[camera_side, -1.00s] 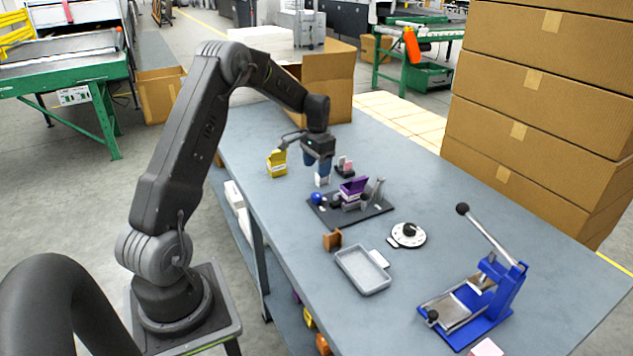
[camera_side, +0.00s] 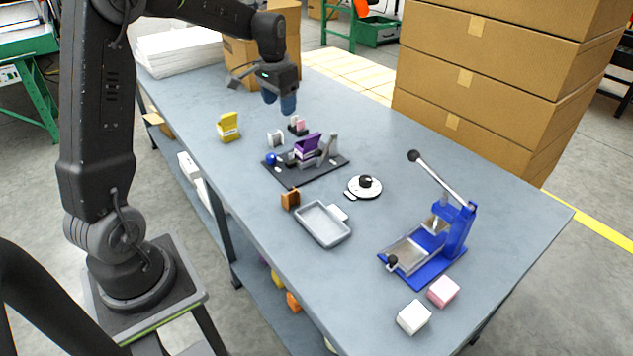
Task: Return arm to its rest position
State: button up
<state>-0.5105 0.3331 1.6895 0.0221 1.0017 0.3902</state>
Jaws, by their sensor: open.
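My gripper (camera_side: 280,102) hangs above the far part of the grey table (camera_side: 400,150), fingers pointing down. It is open, with nothing visible between its blue-tipped fingers. It is clear of the tabletop and behind the black fixture plate (camera_side: 325,168). The fixture carries a purple box (camera_side: 307,147), a blue ball knob (camera_side: 271,159) and a grey upright lever. A small white piece (camera_side: 275,139) stands on the table just behind the plate, below my gripper, apart from it.
A yellow box (camera_side: 228,127) stands left of the fixture. A brown block (camera_side: 290,199), grey tray (camera_side: 323,224), round dial (camera_side: 364,187) and blue lever press (camera_side: 455,232) stand nearer. Stacked cartons (camera_side: 500,70) rise at the right. Pink (camera_side: 443,291) and white (camera_side: 414,317) blocks lie at front.

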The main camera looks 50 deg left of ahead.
jog(key=s+d+r+t, duration=0.1)
jog(key=s+d+r, duration=0.2)
jog(key=s+d, duration=0.25)
jog(key=s+d+r+m+t, duration=0.1)
jog(key=s+d+r, duration=0.1)
jog(key=s+d, duration=0.35)
jog(key=s+d+r+t, duration=0.1)
jog(key=s+d+r, duration=0.2)
jog(key=d, duration=0.5)
jog(key=s+d+f+t, duration=0.1)
jog(key=s+d, duration=0.3)
jog(key=s, duration=0.3)
jog(key=shift+s+f+t+h, duration=0.15)
jog(key=shift+f+t+h, duration=0.15)
jog(key=shift+h, duration=0.1)
